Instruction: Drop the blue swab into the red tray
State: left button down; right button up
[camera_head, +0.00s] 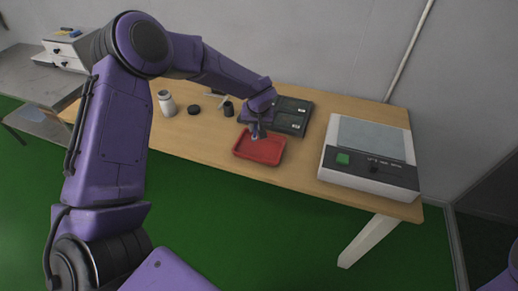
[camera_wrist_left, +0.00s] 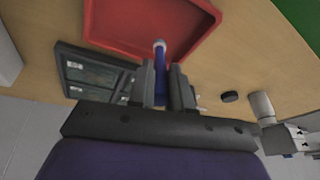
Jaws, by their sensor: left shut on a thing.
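The red tray (camera_head: 262,153) lies near the front edge of the wooden table. It also fills the top of the left wrist view (camera_wrist_left: 120,20). My left gripper (camera_head: 257,132) is just above the tray's back part. In the left wrist view my left gripper (camera_wrist_left: 163,82) is shut on the blue swab (camera_wrist_left: 160,68). The swab has a pale tip and overlaps the tray in that view. In the head view the swab is too small to make out. My right gripper is out of view.
A dark case (camera_head: 292,114) lies behind the tray. A white device (camera_head: 352,183) with a green button stands at the right. A white bottle (camera_head: 167,103), a black puck (camera_head: 194,109) and a dark cup (camera_head: 228,108) stand at the left.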

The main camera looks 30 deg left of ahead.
pick_arm(q)
jog(key=c, duration=1)
grip_release()
jog(key=shift+o, duration=0.2)
jog(key=shift+r, duration=0.1)
jog(key=v, duration=1)
jog(key=shift+r, duration=0.2)
